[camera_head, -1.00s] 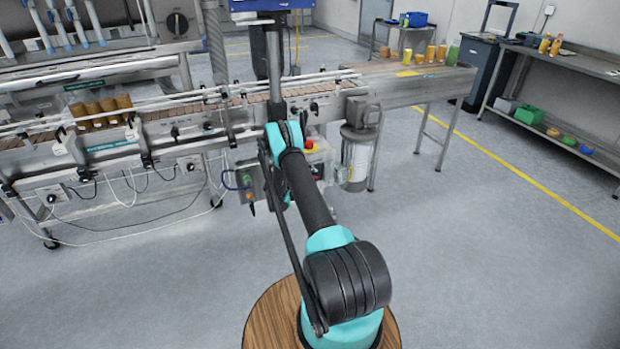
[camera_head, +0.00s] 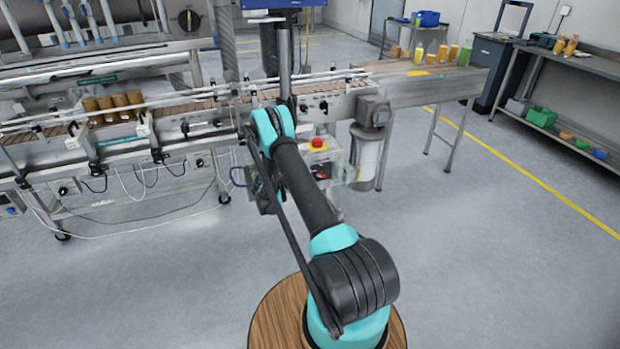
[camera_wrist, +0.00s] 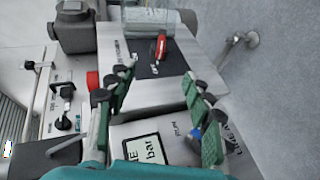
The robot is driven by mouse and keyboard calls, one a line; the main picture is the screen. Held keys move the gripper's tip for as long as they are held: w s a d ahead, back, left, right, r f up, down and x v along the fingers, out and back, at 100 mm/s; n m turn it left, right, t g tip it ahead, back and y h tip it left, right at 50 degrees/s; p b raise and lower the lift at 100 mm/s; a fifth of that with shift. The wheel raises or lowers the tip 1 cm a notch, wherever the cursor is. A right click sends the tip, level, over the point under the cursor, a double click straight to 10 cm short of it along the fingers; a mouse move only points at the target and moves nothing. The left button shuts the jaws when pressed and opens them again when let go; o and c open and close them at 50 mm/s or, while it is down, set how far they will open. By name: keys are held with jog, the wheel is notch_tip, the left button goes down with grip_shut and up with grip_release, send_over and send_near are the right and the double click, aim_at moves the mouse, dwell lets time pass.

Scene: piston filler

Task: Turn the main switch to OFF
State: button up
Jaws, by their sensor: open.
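The main switch, a red handle (camera_wrist: 161,46) on a black plate, sits on a grey metal panel (camera_wrist: 178,62) at the top middle of the wrist view. Its lettering is too small to read. In the head view a small red part (camera_head: 322,176) on the control box, under the red button (camera_head: 317,143), seems to be the same switch. My gripper (camera_wrist: 158,80) is open and empty, its two green-padded fingers apart. The switch shows beyond the fingertips, between them in the picture, with no visible contact. In the head view my arm mostly hides the gripper.
In the wrist view a red button (camera_wrist: 93,80) and black knobs (camera_wrist: 67,92) lie left of the left finger. A conveyor (camera_head: 205,105) with orange jars (camera_head: 113,105) runs behind the box. A cylindrical canister (camera_head: 369,158) stands to its right.

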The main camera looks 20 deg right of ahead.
jog(key=shift+s+a+r, duration=0.2)
jog(key=shift+s+a, duration=0.05)
jog(key=shift+a, duration=0.25)
jog(key=shift+c, duration=1.1)
jog(key=d+f+y, duration=0.1)
jog(key=d, duration=0.1)
jog(key=s+d+f+g+y, duration=0.1)
jog(key=d, duration=0.1)
jog(key=d+f+m+g+y, duration=0.1)
jog(key=d+f+y, duration=0.1)
jog(key=shift+s+d+f, duration=0.1)
jog(key=shift+s+d, duration=0.25)
jog(key=shift+s, duration=0.05)
grip_shut()
jog(key=s+d+r+m+t+y, duration=0.1)
jog(key=d+r+m+t+y, duration=0.1)
jog(key=d+r+y, duration=0.4)
jog(key=s+d+r+m+t+y, duration=0.1)
jog(key=d+r+m+t+y, duration=0.15)
jog(key=r+y, duration=0.45)
send_near(322, 170)
jog(key=shift+n+h, duration=0.35)
jog(key=shift+h, duration=0.05)
jog(key=w+a, duration=0.3)
jog(key=f, duration=0.1)
jog(key=a+f, duration=0.1)
jog(key=f, duration=0.1)
jog(key=shift+a, duration=0.1)
jog(key=shift+a+f, duration=0.2)
jog(key=shift+f, duration=0.3)
